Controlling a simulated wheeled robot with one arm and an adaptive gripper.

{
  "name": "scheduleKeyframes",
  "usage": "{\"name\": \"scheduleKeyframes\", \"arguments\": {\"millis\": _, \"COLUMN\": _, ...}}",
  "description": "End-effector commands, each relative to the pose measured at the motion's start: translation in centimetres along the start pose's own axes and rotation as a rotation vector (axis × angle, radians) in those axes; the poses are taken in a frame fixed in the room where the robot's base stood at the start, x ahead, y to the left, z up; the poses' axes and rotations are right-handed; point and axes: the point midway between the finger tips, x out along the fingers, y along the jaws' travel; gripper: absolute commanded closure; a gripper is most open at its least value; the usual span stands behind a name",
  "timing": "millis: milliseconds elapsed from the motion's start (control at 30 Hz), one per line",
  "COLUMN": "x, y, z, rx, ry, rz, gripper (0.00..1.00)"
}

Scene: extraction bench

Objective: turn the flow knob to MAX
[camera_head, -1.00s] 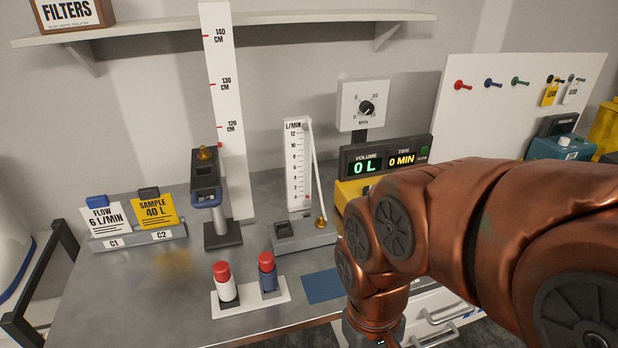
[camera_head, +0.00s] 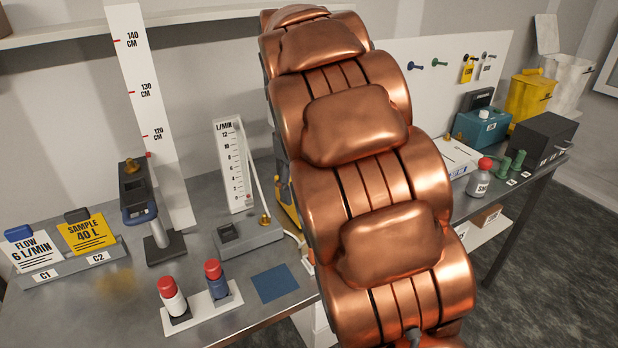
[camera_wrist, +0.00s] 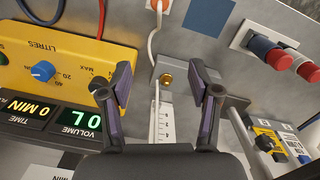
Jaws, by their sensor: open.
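The yellow pump box (camera_wrist: 85,52) shows upside down at the left of the wrist view. It carries a blue knob (camera_wrist: 43,71) by the word LITRES and a scale with 20 and 40. In the head view my arm hides most of the pump and the gripper.
The L/MIN flow meter (camera_head: 235,170) stands beside the pump. Two red-capped bottles (camera_head: 172,298) sit on a white holder in front. Cards (camera_head: 85,235) stand at the left. A blue mat (camera_head: 275,284) lies on the bench. A tube and cable run near the pump.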

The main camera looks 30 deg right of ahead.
Motion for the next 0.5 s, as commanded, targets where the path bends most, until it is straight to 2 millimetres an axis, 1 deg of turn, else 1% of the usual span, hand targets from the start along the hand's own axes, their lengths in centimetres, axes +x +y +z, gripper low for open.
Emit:
{"name": "scheduleKeyframes", "arguments": {"millis": 33, "x": 0.0, "y": 1.5, "z": -1.0, "rx": -0.020, "ry": 0.001, "rz": 0.000, "gripper": 0.38}}
{"name": "scheduleKeyframes", "arguments": {"millis": 200, "x": -0.2, "y": 5.7, "z": -4.2, "rx": -0.125, "ry": 0.017, "rz": 0.007, "gripper": 0.38}}
{"name": "scheduleKeyframes", "arguments": {"millis": 400, "x": 0.2, "y": 10.0, "z": -6.9, "rx": -0.253, "ry": 0.034, "rz": 0.007, "gripper": 0.38}}
{"name": "scheduleKeyframes", "arguments": {"millis": 500, "x": 0.5, "y": 11.4, "z": -7.9, "rx": -0.307, "ry": 0.042, "rz": 0.007, "gripper": 0.38}}
